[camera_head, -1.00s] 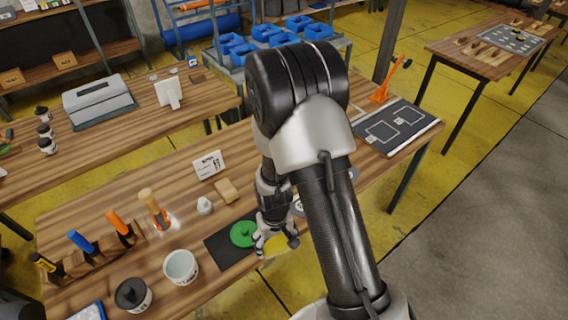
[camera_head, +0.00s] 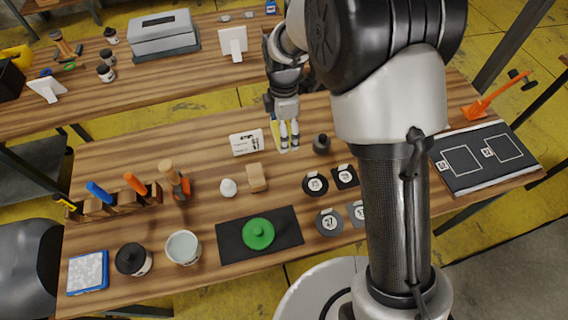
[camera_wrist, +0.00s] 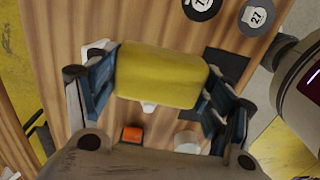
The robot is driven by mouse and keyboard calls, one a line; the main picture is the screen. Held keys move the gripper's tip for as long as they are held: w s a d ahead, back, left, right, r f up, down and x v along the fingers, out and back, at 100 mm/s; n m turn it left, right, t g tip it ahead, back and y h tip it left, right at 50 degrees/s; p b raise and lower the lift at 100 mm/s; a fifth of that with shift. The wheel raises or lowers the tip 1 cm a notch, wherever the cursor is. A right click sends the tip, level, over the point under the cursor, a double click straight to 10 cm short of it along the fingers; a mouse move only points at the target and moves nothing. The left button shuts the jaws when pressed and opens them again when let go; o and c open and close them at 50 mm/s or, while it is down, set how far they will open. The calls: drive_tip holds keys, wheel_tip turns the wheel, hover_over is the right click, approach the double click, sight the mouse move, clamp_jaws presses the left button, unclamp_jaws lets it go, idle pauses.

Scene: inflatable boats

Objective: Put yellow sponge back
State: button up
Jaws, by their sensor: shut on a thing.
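The yellow sponge (camera_wrist: 160,77) is a soft block that fills the space between the two fingers of my gripper (camera_wrist: 162,92) in the wrist view. The fingers press on its two ends. Whether the sponge touches the table cannot be told.
On the near table (camera_head: 200,225) stand a white card (camera_head: 246,142), tan block (camera_head: 256,178), white knob (camera_head: 228,187) and dark weight (camera_head: 321,144). A green disc (camera_head: 258,234) lies on a black mat (camera_head: 230,246). Labelled discs (camera_head: 315,184) lie right. Bare wood lies left of the card.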

sight(284, 173)
wheel_tip(284, 173, down, 20)
drive_tip(key=b, duration=0.5)
drive_tip(key=shift+r, duration=0.25)
drive_tip(key=o, duration=0.5)
drive_tip(key=shift+f, duration=0.2)
drive_tip(key=o, duration=0.4)
drive_tip(key=shift+o, duration=0.2)
drive_tip(key=shift+r, duration=0.1)
